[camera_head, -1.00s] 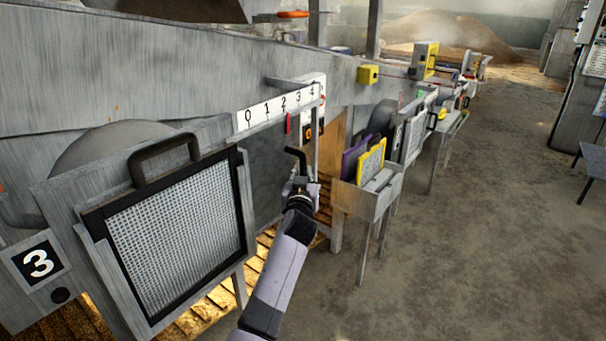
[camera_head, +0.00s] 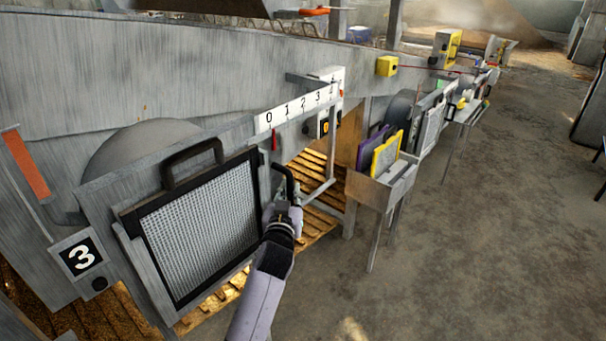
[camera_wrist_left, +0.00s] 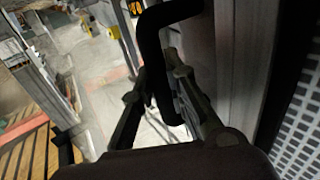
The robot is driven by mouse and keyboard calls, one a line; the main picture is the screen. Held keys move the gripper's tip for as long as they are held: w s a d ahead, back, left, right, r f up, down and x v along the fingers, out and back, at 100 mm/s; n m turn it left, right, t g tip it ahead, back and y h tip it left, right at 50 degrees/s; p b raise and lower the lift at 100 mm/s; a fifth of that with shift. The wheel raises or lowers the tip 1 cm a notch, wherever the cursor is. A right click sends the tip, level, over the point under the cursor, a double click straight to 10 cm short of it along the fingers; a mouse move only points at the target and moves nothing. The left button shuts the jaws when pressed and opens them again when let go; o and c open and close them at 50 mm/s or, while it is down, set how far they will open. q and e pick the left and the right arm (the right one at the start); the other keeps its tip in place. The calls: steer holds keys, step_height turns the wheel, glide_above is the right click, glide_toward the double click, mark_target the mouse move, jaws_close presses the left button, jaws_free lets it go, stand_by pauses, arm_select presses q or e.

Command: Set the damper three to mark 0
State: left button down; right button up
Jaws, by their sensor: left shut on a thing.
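The damper three, a grey sliding plate (camera_head: 264,178), shows as a narrow strip right of the mesh panel. The rest of it seems hidden behind that panel. Its black bent handle (camera_head: 287,176) is held by my left gripper (camera_head: 284,204), which is shut on it. The handle (camera_wrist_left: 150,45) also runs down between the fingers in the left wrist view. The white scale (camera_head: 298,109) carries marks from 0 up. The red pointer (camera_head: 274,142) hangs below it, at about mark 0. The number 3 plate (camera_head: 81,256) is at lower left. My right gripper is not in view.
A framed mesh panel (camera_head: 203,228) with a black handle stands left of my gripper. The opening to the right shows slatted boards (camera_head: 314,172). A grey rack (camera_head: 383,188) with purple and yellow frames stands further right. The concrete floor (camera_head: 460,270) is clear.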

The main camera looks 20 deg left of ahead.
arm_select(q)
steer(key=shift+f, duration=0.2)
steer(key=c, duration=2)
jaws_free()
steer(key=shift+s+a, duration=0.1)
steer(key=o, duration=0.3)
steer(key=shift+s+r, duration=0.15)
steer(key=shift+o, duration=0.7)
steer(key=v, duration=0.7)
steer(key=shift+s, duration=0.15)
